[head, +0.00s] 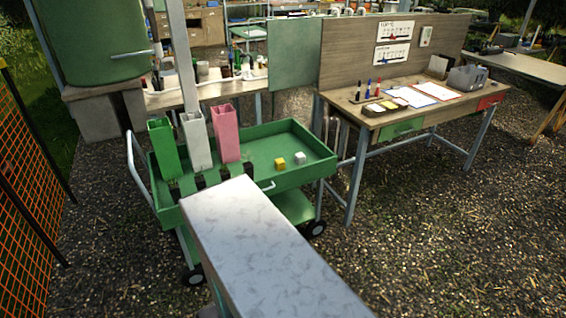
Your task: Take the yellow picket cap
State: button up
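The yellow picket cap (280,164) is a small yellow cube-like piece lying in the green tray of a cart (262,146), right of the tubes. A similar white cap (300,158) lies just to its right, a little farther back. Three upright square tubes stand at the cart's left part: green (164,149), white (196,143) and pink (226,134). They sit in dark holders. My gripper is not in view, so its state and its place relative to the cap cannot be seen.
The cart has raised tray walls, a white handle (137,180) and black wheels. A wooden workbench (455,104) with markers, papers and a grey bin (467,77) stands at the right. Orange mesh fencing (25,200) stands at the left. Gravel ground (440,235) is clear at the front right.

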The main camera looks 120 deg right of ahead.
aim_at(281, 165)
jog(key=z, duration=0.05)
jog(key=k, duration=2.65)
jog(key=z, duration=3.7)
jog(key=i, duration=0.1)
jog(key=u, duration=2.35)
jog(key=i, duration=0.55)
jog(key=z, duration=0.1)
